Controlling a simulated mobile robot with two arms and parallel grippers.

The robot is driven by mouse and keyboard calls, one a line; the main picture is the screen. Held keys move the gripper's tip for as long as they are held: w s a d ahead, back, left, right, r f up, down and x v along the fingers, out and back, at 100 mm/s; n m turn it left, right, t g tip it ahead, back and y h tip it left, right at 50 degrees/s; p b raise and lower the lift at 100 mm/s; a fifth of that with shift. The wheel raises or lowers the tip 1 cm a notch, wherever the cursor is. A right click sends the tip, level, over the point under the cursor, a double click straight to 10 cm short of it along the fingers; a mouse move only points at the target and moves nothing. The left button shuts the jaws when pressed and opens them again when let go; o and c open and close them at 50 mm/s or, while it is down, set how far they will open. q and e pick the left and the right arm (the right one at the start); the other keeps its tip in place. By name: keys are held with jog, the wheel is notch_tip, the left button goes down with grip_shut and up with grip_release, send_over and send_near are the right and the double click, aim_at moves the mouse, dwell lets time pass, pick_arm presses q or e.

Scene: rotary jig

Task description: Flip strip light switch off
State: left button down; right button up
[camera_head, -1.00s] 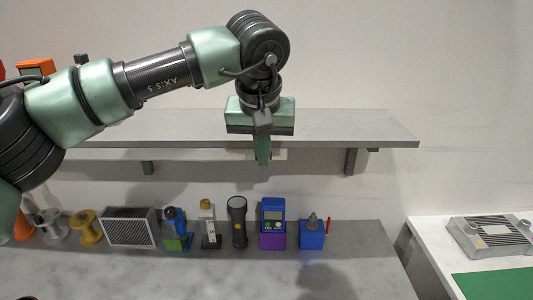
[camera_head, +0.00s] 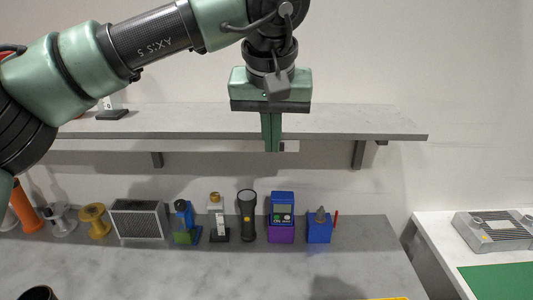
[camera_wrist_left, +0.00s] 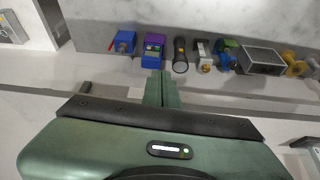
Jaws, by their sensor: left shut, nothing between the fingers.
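My left gripper (camera_head: 271,150) points down in front of the wall shelf (camera_head: 350,122), its two green fingers together with nothing between them. Its fingertips overlap a pale strip (camera_head: 290,146) under the shelf in the head view; I cannot tell whether they touch it. The strip may be the strip light; no switch can be made out, and the fingers may hide it. In the left wrist view the shut fingers (camera_wrist_left: 161,85) reach across the shelf's edge (camera_wrist_left: 230,100). My right gripper is not in view.
Below, a row on the grey counter (camera_head: 200,270) includes a black flashlight (camera_head: 247,215), a blue and purple meter (camera_head: 282,217), a blue block (camera_head: 319,232) and a grey filter box (camera_head: 138,220). Dark shelf brackets (camera_head: 359,155) stand nearby. A side table (camera_head: 440,250) stands right.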

pick_arm(q)
jog(key=v, duration=0.2)
jog(key=d+v, duration=0.1)
jog(key=v, duration=0.1)
jog(key=shift+r, duration=0.45)
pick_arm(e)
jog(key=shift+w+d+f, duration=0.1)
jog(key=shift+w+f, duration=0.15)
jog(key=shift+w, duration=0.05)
pick_arm(q)
jog(key=shift+d, duration=0.15)
jog(key=shift+w, duration=0.1)
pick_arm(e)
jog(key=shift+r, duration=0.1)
